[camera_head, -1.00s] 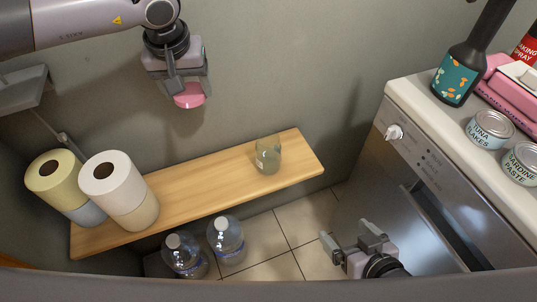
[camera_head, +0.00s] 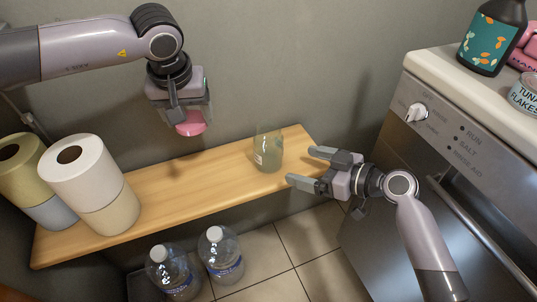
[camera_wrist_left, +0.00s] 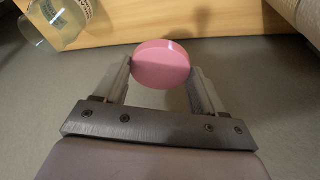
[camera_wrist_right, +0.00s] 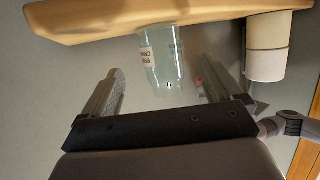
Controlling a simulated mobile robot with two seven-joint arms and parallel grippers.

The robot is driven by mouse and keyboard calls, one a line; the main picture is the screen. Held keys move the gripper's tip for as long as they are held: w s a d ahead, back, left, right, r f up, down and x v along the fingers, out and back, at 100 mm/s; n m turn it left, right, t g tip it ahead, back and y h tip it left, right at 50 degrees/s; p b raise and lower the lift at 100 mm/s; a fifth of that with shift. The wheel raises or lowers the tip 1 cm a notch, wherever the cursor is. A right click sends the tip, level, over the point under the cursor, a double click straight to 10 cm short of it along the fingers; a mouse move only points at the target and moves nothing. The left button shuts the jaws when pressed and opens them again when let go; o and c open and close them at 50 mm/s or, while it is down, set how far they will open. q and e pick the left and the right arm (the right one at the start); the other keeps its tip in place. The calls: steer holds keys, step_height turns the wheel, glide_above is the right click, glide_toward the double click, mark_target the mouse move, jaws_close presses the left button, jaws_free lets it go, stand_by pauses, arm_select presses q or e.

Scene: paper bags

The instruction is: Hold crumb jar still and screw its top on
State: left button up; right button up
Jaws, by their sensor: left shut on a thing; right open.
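The crumb jar (camera_head: 268,150) is clear glass with a small label and stands upright on the wooden shelf (camera_head: 200,190), near its right end. It also shows in the right wrist view (camera_wrist_right: 162,60) and at the top left of the left wrist view (camera_wrist_left: 62,20). My left gripper (camera_head: 190,115) is shut on the round pink top (camera_wrist_left: 161,64) and holds it in the air, left of and above the jar. My right gripper (camera_head: 305,166) is open and empty to the right of the jar, its fingers pointing at it. In the right wrist view the jar lies between the open fingers, ahead of them.
Stacked paper rolls (camera_head: 88,185) stand at the shelf's left end. Water bottles (camera_head: 220,255) stand on the tiled floor below. A dishwasher (camera_head: 440,150) on the right carries a dark bottle (camera_head: 490,38) and a tin (camera_head: 525,93). The shelf between rolls and jar is clear.

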mark_target(281, 159)
arm_select(q)
steer(key=shift+f, duration=0.2)
step_height(281, 159, down, 4)
steer(key=b, duration=0.4)
arm_select(e)
steer(key=x, duration=0.8)
steer(key=shift+w+a+f, duration=0.1)
steer(key=shift+w+a, duration=0.15)
steer(key=shift+a, duration=0.05)
arm_select(q)
steer(key=shift+f+b, duration=0.3)
steer(key=shift+b, duration=0.15)
arm_select(e)
steer(key=shift+w+a, duration=0.4)
steer(key=shift+a, duration=0.2)
steer(key=c, duration=1.2)
steer(key=shift+c, duration=0.2)
arm_select(q)
steer(key=w+d+r+m, duration=0.1)
steer(key=d+r+m, duration=0.1)
steer(key=d+r, duration=0.3)
steer(key=w+d+r+m+h, duration=0.1)
steer(key=d+r, duration=0.3)
steer(key=d, duration=0.6)
steer(key=shift+d+r+m, duration=0.25)
steer(key=shift+r+m, duration=0.15)
steer(key=shift+m, duration=0.4)
